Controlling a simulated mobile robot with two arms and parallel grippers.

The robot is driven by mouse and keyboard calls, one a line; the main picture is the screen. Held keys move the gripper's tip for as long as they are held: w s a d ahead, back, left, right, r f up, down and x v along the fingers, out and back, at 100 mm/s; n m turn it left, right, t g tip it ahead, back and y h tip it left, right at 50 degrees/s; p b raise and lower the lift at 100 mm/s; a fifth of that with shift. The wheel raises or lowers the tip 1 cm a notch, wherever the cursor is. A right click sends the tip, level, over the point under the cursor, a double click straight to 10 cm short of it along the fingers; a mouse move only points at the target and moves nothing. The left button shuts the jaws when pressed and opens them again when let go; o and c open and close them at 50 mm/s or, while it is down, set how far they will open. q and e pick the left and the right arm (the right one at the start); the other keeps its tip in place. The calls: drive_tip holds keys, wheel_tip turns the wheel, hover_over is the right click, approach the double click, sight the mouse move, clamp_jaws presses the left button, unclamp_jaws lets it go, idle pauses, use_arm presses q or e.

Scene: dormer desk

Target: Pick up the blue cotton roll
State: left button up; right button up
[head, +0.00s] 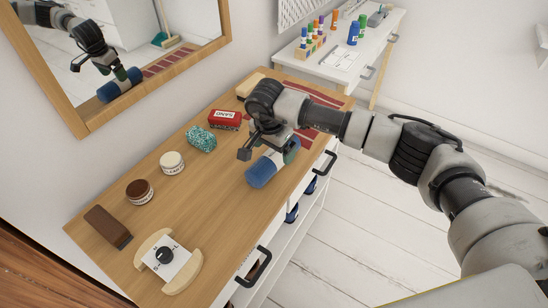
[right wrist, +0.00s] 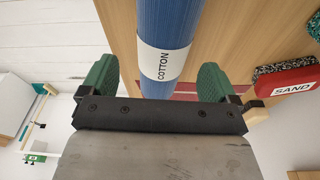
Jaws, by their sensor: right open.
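The blue cotton roll (head: 262,170) lies on the wooden desk top near its front edge. In the right wrist view the roll (right wrist: 168,25) is blue and ribbed, with a white band reading COTTON. My right gripper (head: 268,152) is over the far part of the roll and hides some of it in the head view. Its two green fingers are apart, one on each side of the roll in the right wrist view (right wrist: 157,82). A gap shows beside each finger there, so it does not hold the roll. My left gripper is not in view.
Behind the roll stand a red SAND block (head: 225,119), a teal speckled block (head: 201,138), a white-lidded jar (head: 172,162) and a brown-lidded jar (head: 139,191). A brown block (head: 108,226) and a wooden holder (head: 183,275) are at the near end. A mirror (head: 81,127) borders the desk's left.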

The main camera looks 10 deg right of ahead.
sight(273, 152)
drive_tip(key=f, duration=0.3)
drive_tip(key=f+p, duration=0.1)
drive_tip(key=f, duration=0.1)
drive_tip(key=shift+w+d, duration=0.1)
drive_tip(key=shift+w, duration=0.2)
drive_tip(key=shift+r, duration=0.1)
drive_tip(key=c, duration=1.1)
